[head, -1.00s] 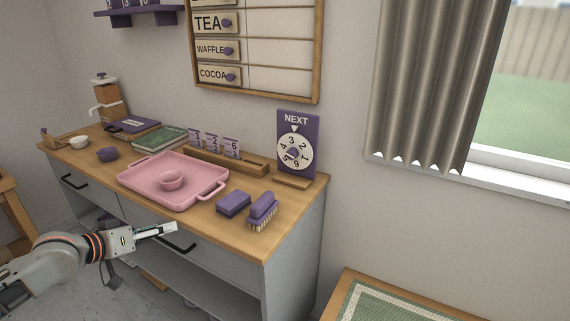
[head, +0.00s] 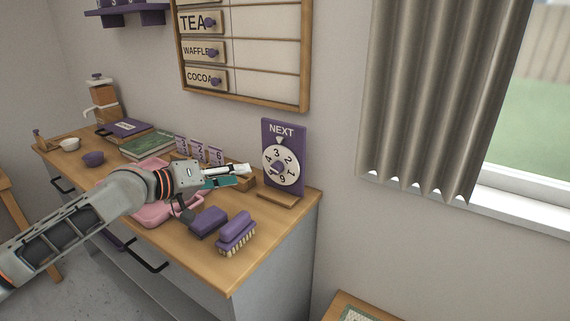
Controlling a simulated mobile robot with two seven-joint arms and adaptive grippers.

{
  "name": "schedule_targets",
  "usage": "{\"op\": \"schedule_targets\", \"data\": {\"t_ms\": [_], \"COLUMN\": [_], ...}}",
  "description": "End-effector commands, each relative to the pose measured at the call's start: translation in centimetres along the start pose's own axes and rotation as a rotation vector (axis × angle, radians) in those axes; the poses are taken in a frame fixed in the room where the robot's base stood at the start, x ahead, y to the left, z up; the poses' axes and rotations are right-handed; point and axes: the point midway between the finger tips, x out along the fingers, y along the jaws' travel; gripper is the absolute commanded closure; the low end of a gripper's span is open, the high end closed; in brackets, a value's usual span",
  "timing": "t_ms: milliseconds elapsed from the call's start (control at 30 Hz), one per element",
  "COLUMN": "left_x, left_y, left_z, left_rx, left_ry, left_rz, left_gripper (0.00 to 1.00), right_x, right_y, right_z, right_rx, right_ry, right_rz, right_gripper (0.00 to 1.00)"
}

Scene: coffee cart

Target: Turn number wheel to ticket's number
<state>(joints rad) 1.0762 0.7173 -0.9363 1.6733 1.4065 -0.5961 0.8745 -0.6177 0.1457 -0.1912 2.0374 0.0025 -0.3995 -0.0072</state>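The purple NEXT board (head: 298,140) stands at the right end of the counter. Its round white number wheel (head: 289,179) has a purple centre knob. A white pointer sits at the top; the numeral nearest it looks like 3, with 2 just to its right. Several number tickets (head: 198,148) stand in the wooden rack behind my arm; the rightmost looks like 6, the others are hard to read. My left gripper (head: 241,174) is in front of the rack, left of the wheel and apart from it. Its two fingers look parted and empty. My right gripper is out of view.
A purple sponge (head: 207,222) and a purple brush (head: 237,232) lie near the counter's front edge, below my gripper. The pink tray (head: 153,211) is partly hidden under my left arm. A wooden ledge (head: 279,199) sits before the board. Books (head: 147,145) lie behind.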

Motion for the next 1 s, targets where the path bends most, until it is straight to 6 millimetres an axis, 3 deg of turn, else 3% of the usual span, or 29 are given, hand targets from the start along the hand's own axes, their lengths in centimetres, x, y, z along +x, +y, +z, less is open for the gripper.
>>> {"op": "schedule_targets", "data": {"t_ms": [233, 700, 1000], "left_x": [2.7, 8.9, 10.1], "left_y": [2.0, 2.0, 2.2], "left_z": [0.4, 0.7, 0.5], "left_rx": [-0.007, -0.01, -0.007], "left_ry": [-0.011, -0.011, -0.01], "left_rz": [0.03, 0.031, 0.031], "left_gripper": [0.6, 0.6, 0.6], "right_x": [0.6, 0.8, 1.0], "right_y": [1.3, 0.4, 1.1], "right_z": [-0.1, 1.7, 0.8], "right_rx": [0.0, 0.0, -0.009], "right_ry": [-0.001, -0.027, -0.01], "right_rz": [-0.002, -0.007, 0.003], "right_gripper": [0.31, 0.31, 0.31]}}
